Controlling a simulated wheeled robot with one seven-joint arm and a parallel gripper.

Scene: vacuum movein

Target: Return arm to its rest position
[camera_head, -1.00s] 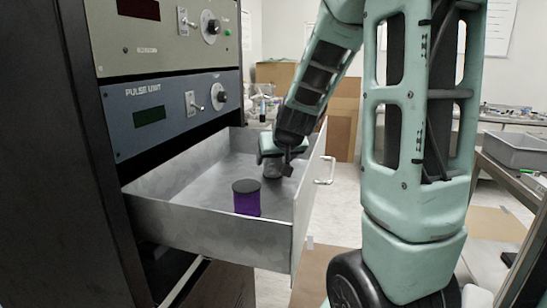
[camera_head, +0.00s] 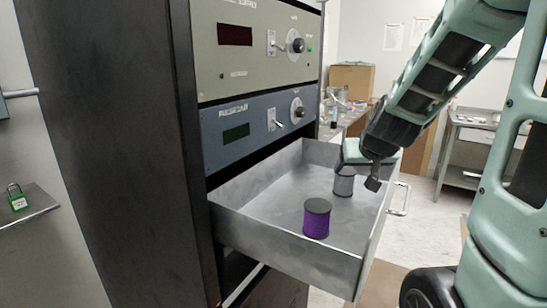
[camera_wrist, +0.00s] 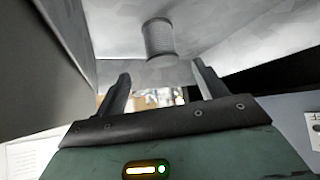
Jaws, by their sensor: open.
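My gripper (camera_wrist: 160,85) is open and empty in the wrist view, its two dark fingers apart. A grey ribbed cylinder (camera_wrist: 158,38) shows beyond the fingertips, with a gap between. In the head view my gripper (camera_head: 372,172) hangs over the right part of the open drawer (camera_head: 290,242). The grey cylinder (camera_head: 344,184) stands in the drawer just behind and left of it. A purple cylinder with a dark lid (camera_head: 317,220) stands nearer the front of the drawer. My arm reaches in from the upper right.
The dark cabinet (camera_head: 115,130) with the blue pulse unit panel (camera_head: 258,127) rises left of the drawer. The drawer's handle (camera_head: 400,199) sticks out to the right. A green padlock (camera_head: 17,198) lies on a shelf at far left. A metal table (camera_head: 470,140) stands behind.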

